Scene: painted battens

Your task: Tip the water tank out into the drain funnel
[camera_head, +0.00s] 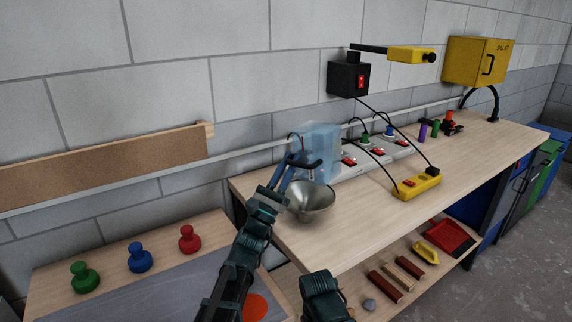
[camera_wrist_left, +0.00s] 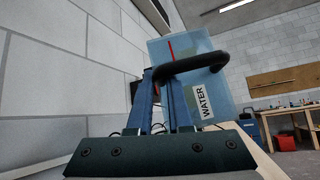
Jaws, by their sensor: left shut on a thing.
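The water tank (camera_head: 320,142) is a pale blue see-through box with a black handle, at the left end of the workbench. In the left wrist view the tank (camera_wrist_left: 215,88) shows a red line and a WATER label. My left gripper (camera_head: 301,164) is shut on the tank's black handle; its blue fingers (camera_wrist_left: 161,78) meet the bar in the wrist view. The drain funnel (camera_head: 311,203), a metal bowl, stands just in front of and below the tank. I cannot tell whether the tank touches the bench.
Grey switch units (camera_head: 376,153) stand behind the funnel, and a yellow power strip (camera_head: 417,187) lies to its right with cables. A black switch box (camera_head: 348,79) is on the wall above. The bench front (camera_head: 355,220) is clear. Coloured knobs (camera_head: 139,258) stand at lower left.

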